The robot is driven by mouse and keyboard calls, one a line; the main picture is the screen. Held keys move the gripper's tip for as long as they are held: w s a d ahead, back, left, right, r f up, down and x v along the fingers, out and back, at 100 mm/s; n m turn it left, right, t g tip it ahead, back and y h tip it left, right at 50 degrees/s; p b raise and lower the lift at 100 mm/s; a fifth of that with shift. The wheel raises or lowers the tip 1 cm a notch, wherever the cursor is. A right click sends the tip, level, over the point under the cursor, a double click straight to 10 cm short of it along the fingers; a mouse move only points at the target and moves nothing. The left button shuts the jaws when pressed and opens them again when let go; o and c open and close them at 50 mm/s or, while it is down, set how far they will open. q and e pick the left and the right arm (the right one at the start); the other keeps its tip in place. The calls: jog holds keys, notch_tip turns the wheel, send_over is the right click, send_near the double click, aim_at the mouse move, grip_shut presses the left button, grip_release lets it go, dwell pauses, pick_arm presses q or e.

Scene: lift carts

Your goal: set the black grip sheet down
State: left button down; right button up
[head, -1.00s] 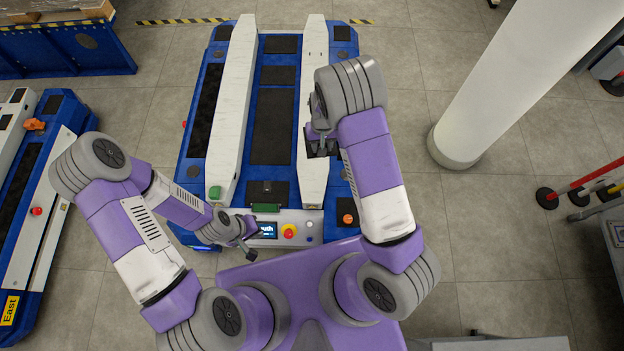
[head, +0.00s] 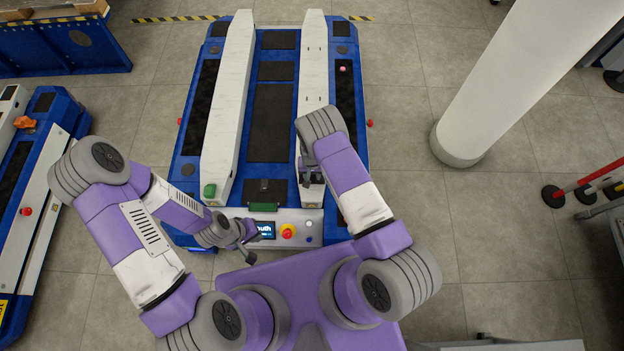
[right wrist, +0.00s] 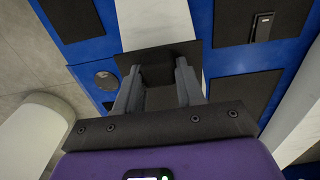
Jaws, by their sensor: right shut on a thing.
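My right gripper (right wrist: 160,88) is shut on the black grip sheet (right wrist: 158,60), a thin dark square held between its fingertips in the right wrist view. The sheet is over the right white beam (right wrist: 155,25) of the blue lift cart; I cannot tell if it touches the beam. In the head view my right gripper (head: 312,174) is at the near end of that beam (head: 313,60), and the sheet is mostly hidden by the arm. My left gripper (head: 247,242) is open and empty, beside the cart's control panel (head: 295,224).
The left white beam (head: 232,100) has a green block at its near end. Black pads (head: 270,120) lie between the beams. A white pillar (head: 500,90) stands right of the cart. Another blue cart (head: 65,110) is at left. Red barrier posts (head: 552,196) stand far right.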

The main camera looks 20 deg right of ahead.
notch_tip(320, 180, down, 4)
jog(key=shift+b, duration=0.75)
jog(key=shift+r, duration=0.1)
jog(key=o, duration=1.1)
jog(key=shift+c, duration=0.2)
